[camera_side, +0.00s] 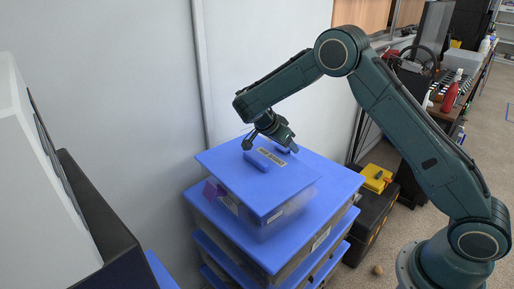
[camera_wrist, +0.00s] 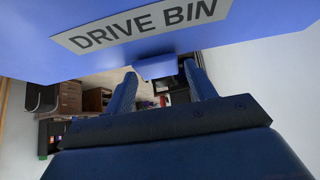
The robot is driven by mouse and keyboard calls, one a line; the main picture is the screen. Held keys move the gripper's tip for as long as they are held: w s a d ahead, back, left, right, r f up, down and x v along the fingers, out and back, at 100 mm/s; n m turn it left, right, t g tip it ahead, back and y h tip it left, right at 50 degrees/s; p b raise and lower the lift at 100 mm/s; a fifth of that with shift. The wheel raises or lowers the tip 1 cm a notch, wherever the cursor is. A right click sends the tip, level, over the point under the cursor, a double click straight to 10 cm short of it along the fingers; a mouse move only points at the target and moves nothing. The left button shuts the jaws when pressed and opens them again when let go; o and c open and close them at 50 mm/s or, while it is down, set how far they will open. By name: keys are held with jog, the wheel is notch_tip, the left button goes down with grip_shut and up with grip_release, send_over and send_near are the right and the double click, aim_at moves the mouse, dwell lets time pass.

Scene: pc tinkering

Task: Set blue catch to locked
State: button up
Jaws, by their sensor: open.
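The blue catch (camera_wrist: 155,68) shows in the wrist view as a small block at the edge of the blue lid, just below the DRIVE BIN label (camera_wrist: 140,25). My gripper (camera_wrist: 160,70) is open, with one finger on each side of the catch in the picture. I cannot tell whether either finger touches it, or whether the catch is locked. In the side view my gripper (camera_side: 271,144) is low over the far part of the top bin's blue lid (camera_side: 270,189). A blue block (camera_side: 264,160) lies in front of it, and another is partly hidden behind it.
The top bin stands on a stack of larger blue-lidded bins (camera_side: 255,246). A pale wall (camera_side: 265,60) is close behind. A black case with a yellow top (camera_side: 376,178) stands to the right. A white and dark unit (camera_side: 45,180) is at the left.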

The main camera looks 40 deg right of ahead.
jog(key=shift+r, duration=0.15)
jog(key=shift+r, duration=2.85)
jog(key=shift+r, duration=0.1)
jog(key=shift+s+r, duration=0.2)
jog(key=shift+r, duration=0.25)
jog(key=s+a+r+n+t+y, duration=0.4)
jog(key=s+r+n, duration=0.6)
jog(key=s+r, duration=0.4)
jog(key=s+a+n+t+y, duration=0.1)
jog(key=s+a+n+y, duration=0.1)
jog(key=s, duration=0.7)
jog(key=s+a+f+n+t+y, duration=0.1)
jog(key=s+a+n, duration=0.4)
jog(key=s+n, duration=0.2)
jog(key=shift+s+f+y, duration=0.2)
jog(key=shift+s+y, duration=0.2)
jog(key=shift+s, duration=0.65)
